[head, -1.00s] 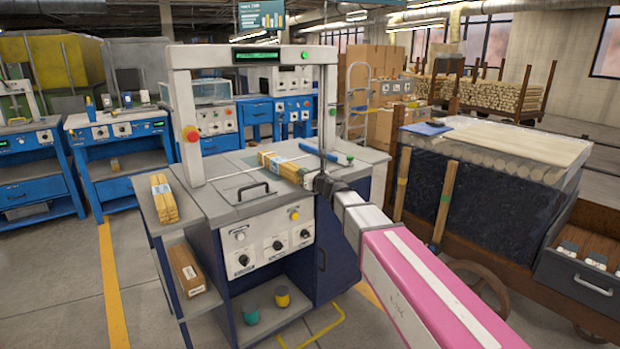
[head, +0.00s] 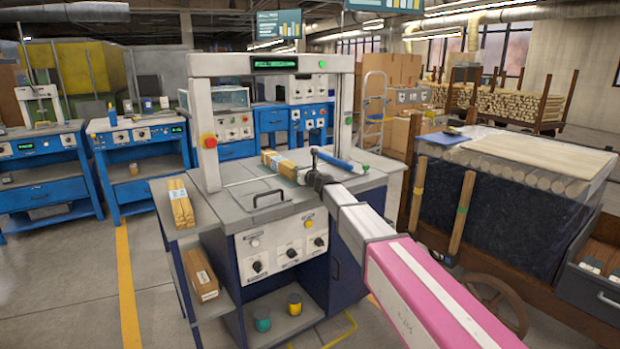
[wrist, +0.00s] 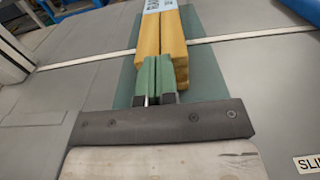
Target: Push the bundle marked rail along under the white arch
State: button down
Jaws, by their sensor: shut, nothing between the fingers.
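The rail bundle (head: 287,166), yellow wood sticks with a white and blue label, lies flat on the grey table of the machine under the white arch (head: 268,66). In the wrist view the bundle (wrist: 176,45) runs away from me across a white line, its label partly cut off at the top edge. My gripper (wrist: 159,75) is shut and empty, its green fingertips at the bundle's near end; touching or just short of it, I cannot tell. In the head view my gripper (head: 314,178) is dark and small, and hides the near end.
A blue bar (head: 335,160) lies on the table right of my gripper. A second stick bundle (head: 181,203) lies on the left side shelf, and a brown one (head: 200,275) below. A loaded cart (head: 500,200) stands at the right. A handle (head: 268,198) rises from the tabletop.

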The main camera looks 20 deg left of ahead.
jog(key=x, duration=0.4)
jog(key=shift+w+a, duration=0.1)
